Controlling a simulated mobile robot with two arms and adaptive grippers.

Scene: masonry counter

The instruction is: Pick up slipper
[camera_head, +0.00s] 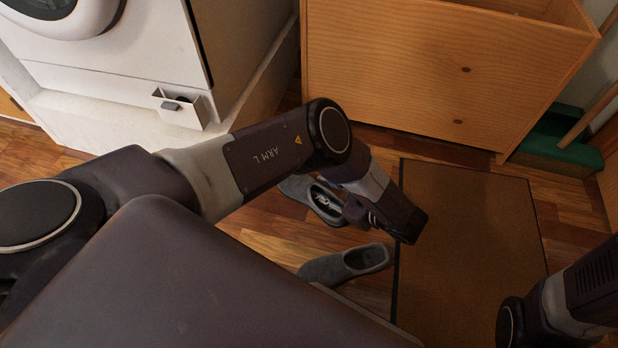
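A grey slipper (345,264) lies on the wooden floor near the middle of the head view, at the left edge of the brown mat. A second grey slipper (323,204) lies farther back, partly hidden by my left arm. My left gripper (379,222) hangs above the floor between the slippers and the mat, overlapping the farther slipper in the picture. Its fingers are dark and seen at an angle, so I cannot tell whether they are open or shut. No slipper is visibly held. My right arm shows at the lower right, but its gripper is out of view.
The brown mat (470,240) lies flat to the right. A wooden cabinet (430,70) stands behind it, with a green object (556,146) at its right. A white appliance (115,45) stands on a pale plinth (100,122) at the back left.

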